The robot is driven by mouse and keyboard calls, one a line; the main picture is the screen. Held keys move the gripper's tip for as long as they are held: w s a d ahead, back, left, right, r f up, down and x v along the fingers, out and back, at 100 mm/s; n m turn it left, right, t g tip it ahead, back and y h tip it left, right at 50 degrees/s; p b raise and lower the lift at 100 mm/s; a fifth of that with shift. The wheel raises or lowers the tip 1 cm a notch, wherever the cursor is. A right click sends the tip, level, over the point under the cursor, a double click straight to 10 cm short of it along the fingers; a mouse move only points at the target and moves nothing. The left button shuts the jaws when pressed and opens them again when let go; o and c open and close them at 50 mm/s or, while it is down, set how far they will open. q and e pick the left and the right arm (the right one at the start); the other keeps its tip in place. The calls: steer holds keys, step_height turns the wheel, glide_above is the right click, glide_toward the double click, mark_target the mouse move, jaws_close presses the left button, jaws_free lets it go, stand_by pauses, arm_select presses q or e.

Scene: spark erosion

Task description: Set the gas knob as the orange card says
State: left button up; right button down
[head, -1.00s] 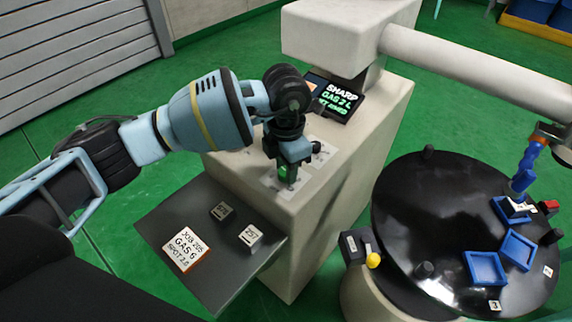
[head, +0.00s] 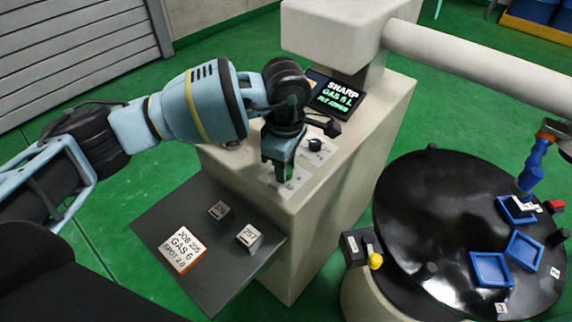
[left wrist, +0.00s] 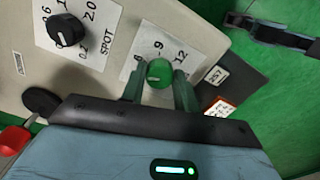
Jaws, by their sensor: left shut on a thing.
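The orange-edged card (head: 183,248) lies on the grey shelf and reads GAS 6, with SPOT 2.0 below. My left gripper (head: 280,172) points down at the top of the beige cabinet. In the left wrist view its fingers (left wrist: 160,88) are shut on the green gas knob (left wrist: 159,72), one on each side. The dial plate around it shows 6, 9 and 12. The gas knob is hidden by the fingers in the head view.
A black spot knob (head: 315,144) with its own dial stands close behind my gripper. Two small numbered blocks, one here (head: 249,237), sit on the shelf (head: 215,280). A round black table (head: 440,200) with blue trays is at right. A dark object shows top right in the wrist view.

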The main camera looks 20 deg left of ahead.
arm_select(q)
steer(key=m+b, duration=0.1)
steer(key=m, duration=0.2)
steer(key=shift+m, duration=0.9)
steer(key=o, duration=1)
steer(key=shift+c, duration=0.2)
steer(key=shift+r, duration=3.95)
steer(key=shift+f, duration=0.1)
